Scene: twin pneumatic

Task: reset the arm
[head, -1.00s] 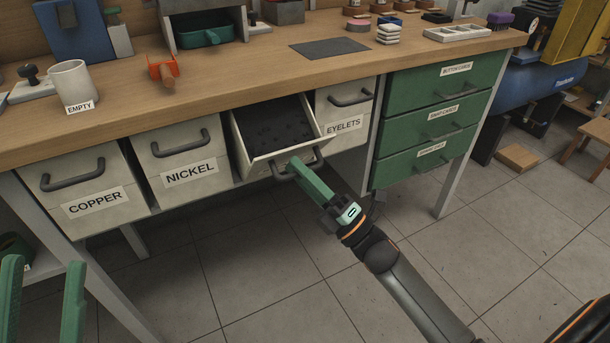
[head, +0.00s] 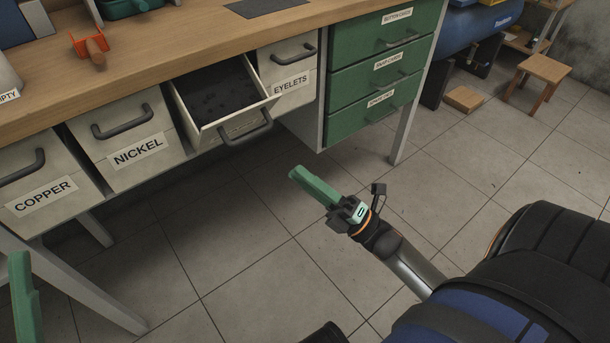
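My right gripper (head: 308,182) has green fingers and is over the floor, in front of the bench and clear of the drawers. Its fingers look close together from this side, and nothing shows between them; the gap itself cannot be made out. A pulled-out drawer (head: 208,132) with a dark interior stands open behind it, its dark handle (head: 246,130) free of the gripper. Only one green finger of my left gripper (head: 24,300) shows at the lower left edge; the rest is out of view.
Shut drawers labelled COPPER (head: 45,197), NICKEL (head: 138,150) and EYELETS (head: 290,84) flank the open one. A green drawer cabinet (head: 352,104) and table leg (head: 416,95) stand to the right. A wooden stool (head: 540,70) is farther off. The tiled floor (head: 220,260) is clear.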

